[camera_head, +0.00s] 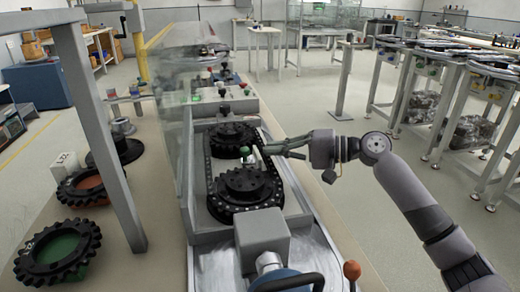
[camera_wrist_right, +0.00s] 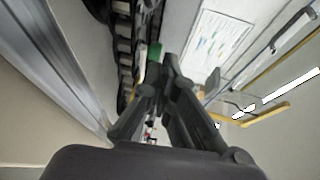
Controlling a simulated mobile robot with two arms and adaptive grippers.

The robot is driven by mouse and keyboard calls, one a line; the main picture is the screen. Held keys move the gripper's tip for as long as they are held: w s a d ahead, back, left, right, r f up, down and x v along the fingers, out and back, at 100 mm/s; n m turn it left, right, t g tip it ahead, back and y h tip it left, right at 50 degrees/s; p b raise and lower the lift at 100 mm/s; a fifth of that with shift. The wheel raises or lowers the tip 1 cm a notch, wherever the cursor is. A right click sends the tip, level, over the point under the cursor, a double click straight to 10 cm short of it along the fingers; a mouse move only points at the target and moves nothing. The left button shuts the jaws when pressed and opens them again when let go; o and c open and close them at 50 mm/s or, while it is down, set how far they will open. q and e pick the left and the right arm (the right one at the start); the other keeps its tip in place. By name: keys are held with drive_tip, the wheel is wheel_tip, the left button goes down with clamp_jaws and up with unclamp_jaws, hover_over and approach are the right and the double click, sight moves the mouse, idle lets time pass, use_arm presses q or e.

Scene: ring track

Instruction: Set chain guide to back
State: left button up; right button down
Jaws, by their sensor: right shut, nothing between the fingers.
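A black chain (camera_head: 208,170) runs around two black toothed sprockets, a rear one (camera_head: 231,137) and a front one (camera_head: 244,186), on the grey machine bed. A small green part (camera_head: 246,153) shows between the sprockets near the chain's right run; I cannot tell for sure whether it belongs to the chain guide. My right gripper (camera_head: 266,149) reaches in from the right, its fingertips close beside this part. In the right wrist view, the fingers (camera_wrist_right: 165,78) are shut and empty, with a green piece (camera_wrist_right: 154,51) just past their tips and the chain (camera_wrist_right: 124,60) to the left. My left gripper is out of view.
A clear panel (camera_head: 172,120) stands along the machine's left side. Spare sprockets lie on the table at left, one with a green centre (camera_head: 58,250). A grey block (camera_head: 262,238) and an orange-knobbed lever (camera_head: 352,270) are in front.

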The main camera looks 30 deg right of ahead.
sight(248, 150)
drive_tip(key=x, duration=0.3)
drive_tip(key=shift+w+a, duration=0.15)
drive_tip(key=shift+w, duration=0.05)
drive_tip(key=shift+w+a+f, duration=0.1)
drive_tip(key=shift+w+a, duration=0.05)
drive_tip(key=shift+a, duration=0.05)
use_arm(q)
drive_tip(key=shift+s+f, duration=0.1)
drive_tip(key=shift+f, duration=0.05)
